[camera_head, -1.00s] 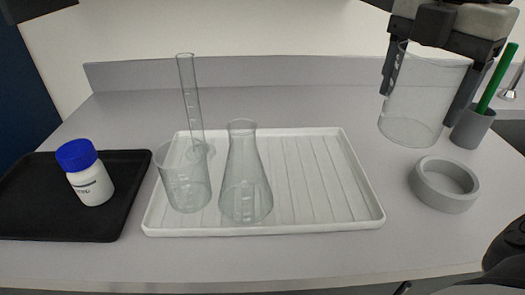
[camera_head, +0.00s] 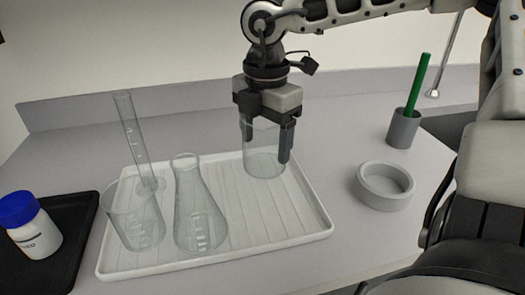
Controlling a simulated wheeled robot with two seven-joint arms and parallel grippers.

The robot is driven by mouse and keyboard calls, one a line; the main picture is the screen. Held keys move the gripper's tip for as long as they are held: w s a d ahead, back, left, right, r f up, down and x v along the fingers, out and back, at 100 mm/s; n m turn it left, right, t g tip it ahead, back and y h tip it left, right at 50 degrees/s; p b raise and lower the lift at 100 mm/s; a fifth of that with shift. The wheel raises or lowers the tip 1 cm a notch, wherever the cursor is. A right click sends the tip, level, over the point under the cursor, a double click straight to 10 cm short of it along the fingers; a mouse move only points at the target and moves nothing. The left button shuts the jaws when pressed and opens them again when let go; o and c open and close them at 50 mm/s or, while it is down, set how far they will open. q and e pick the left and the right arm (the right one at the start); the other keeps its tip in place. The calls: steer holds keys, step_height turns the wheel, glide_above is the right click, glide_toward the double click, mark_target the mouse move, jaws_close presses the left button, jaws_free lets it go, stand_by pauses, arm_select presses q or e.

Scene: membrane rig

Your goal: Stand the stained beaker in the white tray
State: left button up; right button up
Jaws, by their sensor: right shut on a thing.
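My right gripper (camera_head: 266,140) points down and is shut on a clear glass beaker (camera_head: 263,153), with its fingers at the beaker's upper wall. The beaker is upright, and its base shows over the back right part of the white ribbed tray (camera_head: 268,215). I cannot tell whether the base touches the tray. No distinct stain can be made out at this size. Another clear beaker (camera_head: 136,222) and a conical flask (camera_head: 196,212) stand at the tray's left front, and a tall measuring cylinder (camera_head: 133,140) at its left back. My left gripper is not in view.
A grey ring (camera_head: 384,187) lies on the bench right of the tray, with a grey cup (camera_head: 402,129) holding a green stick behind it. A black tray (camera_head: 70,222) with a blue-capped white bottle (camera_head: 33,228) is at left. The white tray's right front is bare.

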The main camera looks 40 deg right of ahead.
steer(key=shift+w+a+f, duration=0.1)
steer(key=shift+w+f, duration=0.1)
steer(key=shift+f, duration=1.55)
steer(key=shift+f+b, duration=0.25)
steer(key=shift+b, duration=0.05)
steer(key=o, duration=1)
steer(key=shift+r, duration=0.1)
steer(key=shift+r+p, duration=0.25)
steer(key=shift+p, duration=0.2)
step_height(320, 180, up, 12)
steer(key=shift+s+f, duration=0.1)
